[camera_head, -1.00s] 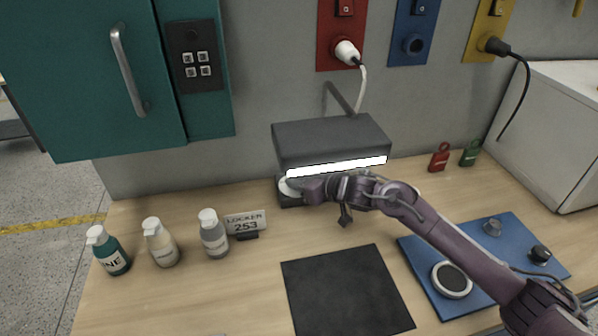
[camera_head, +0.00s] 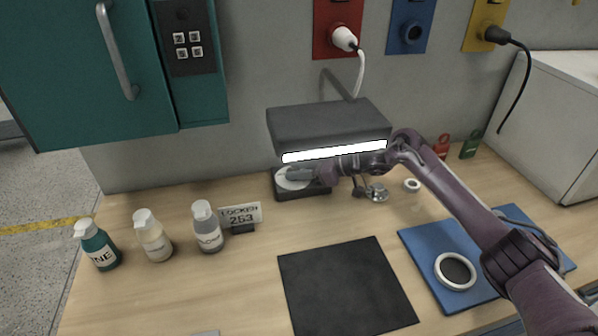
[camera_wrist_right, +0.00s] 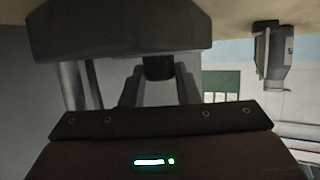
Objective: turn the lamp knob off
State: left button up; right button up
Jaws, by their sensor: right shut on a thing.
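The lamp (camera_head: 325,128) has a dark grey box-shaped head, and its front strip (camera_head: 335,151) glows white. Its dark base (camera_head: 303,192) sits on the table below, with a pale round disc (camera_head: 291,181) on top. My right gripper (camera_head: 303,175) reaches in from the right, shut on the lamp knob at the base. The fingers largely cover the knob. In the right wrist view, the two grey fingers close around a small dark piece (camera_wrist_right: 158,68) under a large dark body. The left gripper is not in view.
Several pump bottles (camera_head: 153,235) and a locker sign (camera_head: 240,216) stand at left. A black mat (camera_head: 345,287) lies in front, with a blue mat (camera_head: 424,245) at right holding a white ring (camera_head: 455,271). Red (camera_head: 442,146) and green (camera_head: 470,144) tags are behind my arm.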

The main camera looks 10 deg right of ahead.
jog(key=o, duration=1)
jog(key=shift+c, duration=0.2)
jog(key=b+v, duration=0.1)
jog(key=v, duration=0.6)
jog(key=shift+d+f, duration=0.15)
jog(key=shift+s+d+r, duration=0.1)
jog(key=shift+d+r, duration=0.15)
